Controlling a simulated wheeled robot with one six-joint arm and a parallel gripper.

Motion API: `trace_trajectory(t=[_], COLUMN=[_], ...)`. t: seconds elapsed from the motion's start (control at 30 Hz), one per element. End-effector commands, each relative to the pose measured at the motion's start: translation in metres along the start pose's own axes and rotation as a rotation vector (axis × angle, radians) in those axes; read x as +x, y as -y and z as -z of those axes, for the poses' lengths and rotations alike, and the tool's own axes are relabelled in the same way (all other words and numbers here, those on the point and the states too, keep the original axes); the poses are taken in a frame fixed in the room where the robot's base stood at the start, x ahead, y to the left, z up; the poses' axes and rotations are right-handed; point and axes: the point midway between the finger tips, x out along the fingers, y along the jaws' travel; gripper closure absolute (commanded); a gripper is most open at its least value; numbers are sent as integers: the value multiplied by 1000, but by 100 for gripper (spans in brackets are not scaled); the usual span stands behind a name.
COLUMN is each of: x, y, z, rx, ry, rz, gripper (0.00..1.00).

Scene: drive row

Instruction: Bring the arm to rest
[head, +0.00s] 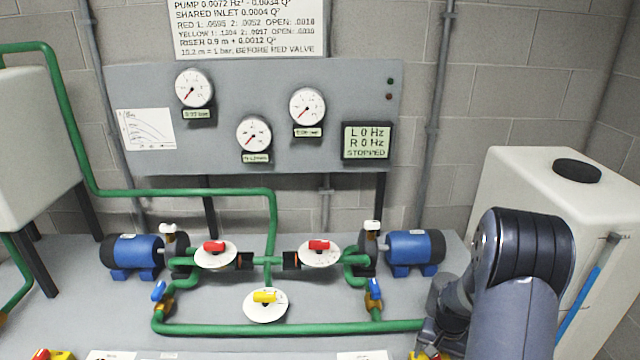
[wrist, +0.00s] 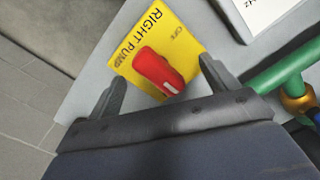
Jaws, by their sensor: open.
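My arm (head: 515,270) stands at the lower right in the head view, bent down toward the bench front. My gripper (wrist: 160,88) shows in the wrist view with its two dark fingers spread and nothing between them gripped. A red switch handle (wrist: 158,70) on a yellow plate (wrist: 125,62) marked RIGHT PUMP lies just beyond and between the fingertips. I cannot tell how far the fingertips are above it. In the head view the gripper is mostly hidden behind my arm.
Green pipes (head: 290,328) with red valves (head: 320,245) and a yellow valve (head: 265,297) run left of my arm. A blue pump motor (head: 414,248) stands beside it. A white tank (head: 530,170) is close behind. The display (head: 367,141) reads L 0 Hz, R 0 Hz, STOPPED.

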Motion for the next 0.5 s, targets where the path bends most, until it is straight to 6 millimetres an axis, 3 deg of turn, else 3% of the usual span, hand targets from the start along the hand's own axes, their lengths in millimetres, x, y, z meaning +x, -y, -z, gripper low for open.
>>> trace_trajectory(t=[0.5], x=[-4], y=[0], z=[0], rx=[-415], ry=[2], rz=[0], gripper=[18])
